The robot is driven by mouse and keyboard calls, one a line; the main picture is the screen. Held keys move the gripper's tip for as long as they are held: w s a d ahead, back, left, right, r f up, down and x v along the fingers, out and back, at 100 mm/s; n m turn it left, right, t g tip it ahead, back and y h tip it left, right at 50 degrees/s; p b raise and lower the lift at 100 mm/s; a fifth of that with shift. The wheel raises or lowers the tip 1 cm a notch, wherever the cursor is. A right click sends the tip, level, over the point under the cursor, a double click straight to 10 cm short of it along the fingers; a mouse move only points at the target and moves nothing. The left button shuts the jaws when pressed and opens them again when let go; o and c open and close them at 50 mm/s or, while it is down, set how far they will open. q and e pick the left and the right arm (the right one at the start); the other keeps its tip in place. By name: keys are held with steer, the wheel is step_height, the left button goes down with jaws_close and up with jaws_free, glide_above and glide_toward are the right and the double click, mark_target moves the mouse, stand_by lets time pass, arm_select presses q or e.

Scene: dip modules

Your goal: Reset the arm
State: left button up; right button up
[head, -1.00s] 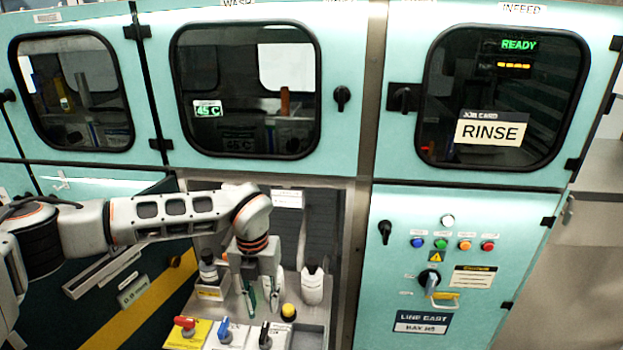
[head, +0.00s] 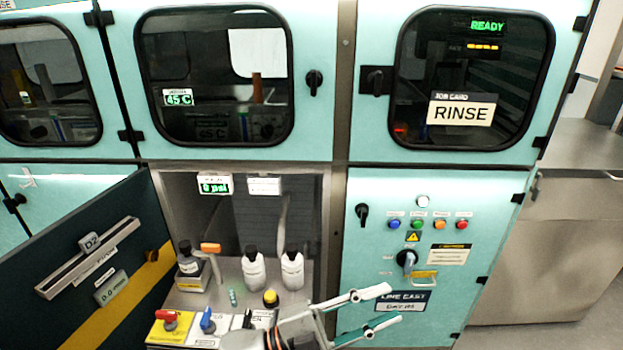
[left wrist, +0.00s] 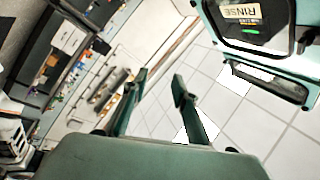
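My left gripper (head: 390,305) is low in the head view, in front of the cabinet's right lower panel. Its two pale fingers point right and stand apart, with nothing between them. In the left wrist view its fingers (left wrist: 160,84) are also spread and empty, with floor tiles showing beyond. Most of my left arm is below the head view's lower edge. My right gripper is in neither view.
The open bay behind and left of the gripper holds two white bottles (head: 254,270) (head: 292,268), a dark-capped bottle (head: 190,262) and a yellow knob (head: 270,298). A red valve handle (head: 170,319) and blue handle (head: 207,320) are at the front. The open dark door (head: 100,270) stands left.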

arm_select(q)
steer(key=w+a+f+n+t+y, duration=0.2)
steer(key=a+f+n+t+y, duration=0.4)
steer(key=a+n, duration=0.25)
steer(key=w+a+f+n+t+y, duration=0.3)
steer(key=a+f+n+t+y, duration=0.25)
steer(key=a+f+n, duration=0.3)
steer(key=s+a+f+n+g+y, duration=0.5)
steer(key=s+a+f, duration=0.8)
steer(key=f, duration=0.4)
steer(key=shift+s+a+y, duration=0.15)
steer(key=shift+a+y, duration=0.5)
steer(key=shift+a, duration=0.25)
steer(key=shift+g, duration=0.25)
